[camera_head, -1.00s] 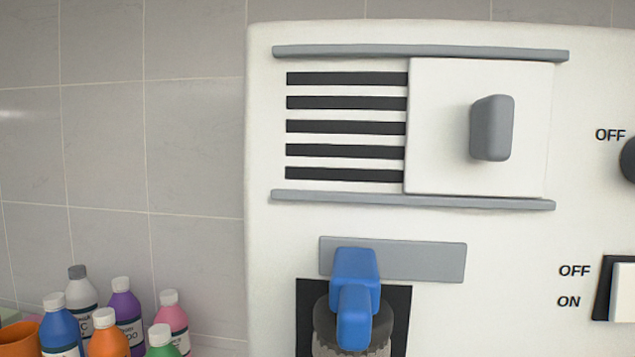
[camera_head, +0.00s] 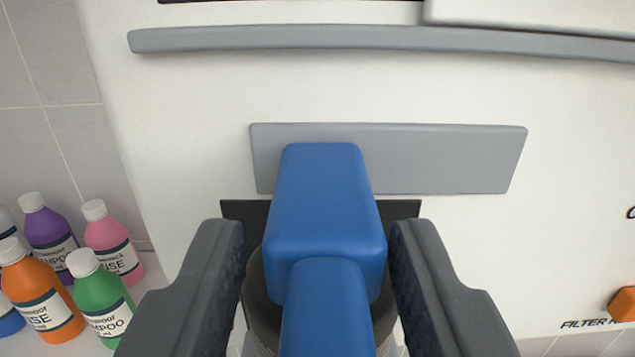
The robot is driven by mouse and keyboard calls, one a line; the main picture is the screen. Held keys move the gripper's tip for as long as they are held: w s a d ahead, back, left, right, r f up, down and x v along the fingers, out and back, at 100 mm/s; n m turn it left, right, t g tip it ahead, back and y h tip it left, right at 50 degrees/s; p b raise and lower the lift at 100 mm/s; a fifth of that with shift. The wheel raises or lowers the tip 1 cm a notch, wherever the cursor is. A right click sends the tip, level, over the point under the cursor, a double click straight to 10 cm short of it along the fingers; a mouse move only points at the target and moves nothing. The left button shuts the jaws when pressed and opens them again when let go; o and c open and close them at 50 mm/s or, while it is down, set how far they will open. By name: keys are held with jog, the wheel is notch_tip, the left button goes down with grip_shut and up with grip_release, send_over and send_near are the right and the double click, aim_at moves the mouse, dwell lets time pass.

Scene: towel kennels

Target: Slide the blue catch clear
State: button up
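The blue catch (camera_head: 325,205) sits on a grey horizontal plate (camera_head: 450,158) on the white panel, toward the plate's left part. A blue grip part of it juts toward the camera. My gripper (camera_head: 318,260) has its two dark fingers on either side of the catch. A small gap shows at the right finger, and the left finger is also apart from the blue. The gripper is open around the catch. Behind and below the catch is a dark square opening (camera_head: 402,208) with a dark round part, mostly hidden by the catch and fingers.
A long grey rail (camera_head: 380,38) runs across the panel above the plate. Several bottles, including a green one (camera_head: 103,300) and a pink one (camera_head: 112,240), stand at lower left. An orange part (camera_head: 622,304) shows at the right edge. The plate's right part is bare.

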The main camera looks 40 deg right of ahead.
jog(key=shift+w+d, duration=0.3)
jog(key=shift+w, duration=0.05)
grip_shut()
jog(key=shift+s+d+f+b, duration=0.1)
jog(key=shift+s+d+b, duration=0.15)
jog(key=shift+b, duration=0.2)
jog(key=s+d+b, duration=0.1)
jog(key=d+b, duration=0.1)
jog(key=s+d+b, duration=0.2)
jog(key=shift+s+d, duration=0.1)
jog(key=shift+d, duration=0.25)
grip_release()
jog(key=shift+s, duration=0.1)
